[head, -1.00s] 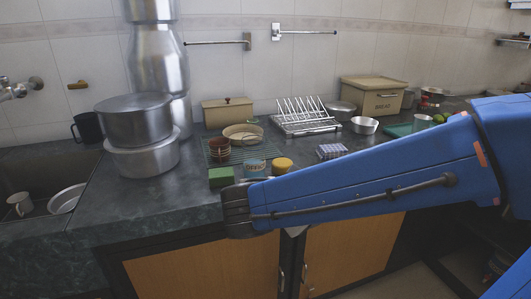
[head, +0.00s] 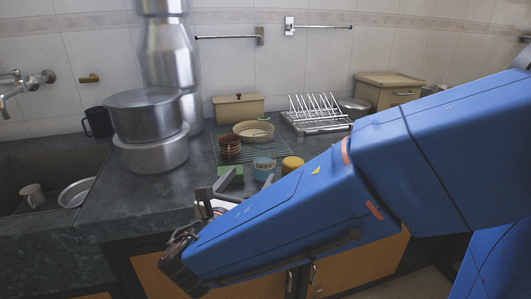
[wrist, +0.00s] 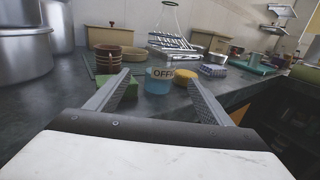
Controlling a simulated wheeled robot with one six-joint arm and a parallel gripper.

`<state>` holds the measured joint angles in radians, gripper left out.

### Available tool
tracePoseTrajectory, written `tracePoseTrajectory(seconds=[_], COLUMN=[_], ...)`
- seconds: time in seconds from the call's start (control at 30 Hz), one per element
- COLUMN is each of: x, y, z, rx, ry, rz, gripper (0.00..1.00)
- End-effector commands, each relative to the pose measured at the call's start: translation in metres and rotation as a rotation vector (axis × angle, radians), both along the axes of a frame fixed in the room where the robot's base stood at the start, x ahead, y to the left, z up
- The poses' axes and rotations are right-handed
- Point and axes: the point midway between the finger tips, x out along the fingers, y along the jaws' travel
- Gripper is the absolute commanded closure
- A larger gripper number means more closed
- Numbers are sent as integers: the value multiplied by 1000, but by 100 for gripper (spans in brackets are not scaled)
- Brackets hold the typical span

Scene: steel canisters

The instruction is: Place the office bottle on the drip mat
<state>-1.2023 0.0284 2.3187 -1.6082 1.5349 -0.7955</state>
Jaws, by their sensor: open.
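The office bottle is a short light-blue jar with dark lettering (head: 264,168), standing upright on the counter; it also shows in the wrist view (wrist: 159,84). My gripper (wrist: 158,77) is open and empty. In the wrist view its fingers point at the bottle, which appears between the fingertips; I cannot tell whether they reach it. In the head view my gripper (head: 245,184) is at the counter's front edge, partly hidden by my arm.
A green sponge (head: 231,172) is left of the bottle and a yellow-lidded jar (head: 292,163) right of it. Large steel pots (head: 152,150) stand at left, beside the sink. A plate rack (head: 318,118) is behind. Counter in front of the pots is clear.

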Motion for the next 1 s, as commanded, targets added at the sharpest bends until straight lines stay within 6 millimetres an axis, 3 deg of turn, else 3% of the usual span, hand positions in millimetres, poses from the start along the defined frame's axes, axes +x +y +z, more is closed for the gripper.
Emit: tracePoseTrajectory(seconds=[0.6,1.0], x=[79,101], y=[-27,-35], z=[0,0], rx=[2,3], ry=[0,1], rz=[-4,-4], gripper=[26,26])
